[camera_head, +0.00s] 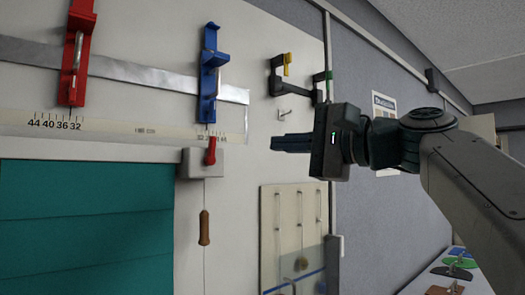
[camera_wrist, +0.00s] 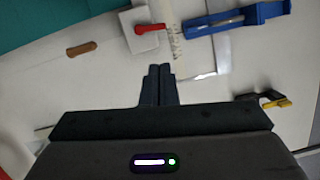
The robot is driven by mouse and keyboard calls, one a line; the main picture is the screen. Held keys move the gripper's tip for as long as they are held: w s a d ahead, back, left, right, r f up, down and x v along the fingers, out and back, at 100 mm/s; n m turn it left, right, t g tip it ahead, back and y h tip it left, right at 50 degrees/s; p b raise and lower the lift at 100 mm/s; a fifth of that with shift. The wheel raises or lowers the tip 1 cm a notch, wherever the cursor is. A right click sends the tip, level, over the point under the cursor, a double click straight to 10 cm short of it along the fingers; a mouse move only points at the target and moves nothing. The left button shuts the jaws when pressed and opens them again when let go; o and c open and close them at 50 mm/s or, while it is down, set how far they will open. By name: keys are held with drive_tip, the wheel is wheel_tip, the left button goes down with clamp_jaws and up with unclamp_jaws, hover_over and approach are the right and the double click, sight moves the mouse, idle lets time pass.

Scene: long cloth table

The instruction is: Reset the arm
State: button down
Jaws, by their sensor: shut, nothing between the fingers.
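My gripper (camera_head: 277,143) is raised in front of a pale wall panel in the head view, its fingers pointing left. In the wrist view my gripper (camera_wrist: 160,70) has its two fingers side by side and touching, with nothing between them. In the head view it is to the right of a red lever (camera_head: 210,152) on a grey box and to the lower right of a blue slider (camera_head: 210,75). No contact with the panel shows, though the exact gap cannot be told.
A red slider (camera_head: 76,55) sits on a metal rail (camera_head: 125,70). A teal blind (camera_head: 85,225) covers the lower left. A wooden pull handle (camera_head: 204,228) hangs below the lever. Black brackets (camera_head: 277,80) are mounted above my gripper. A table (camera_head: 425,280) with small items stands at lower right.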

drive_tip(key=shift+s+d, duration=0.35)
drive_tip(key=shift+d, duration=0.15)
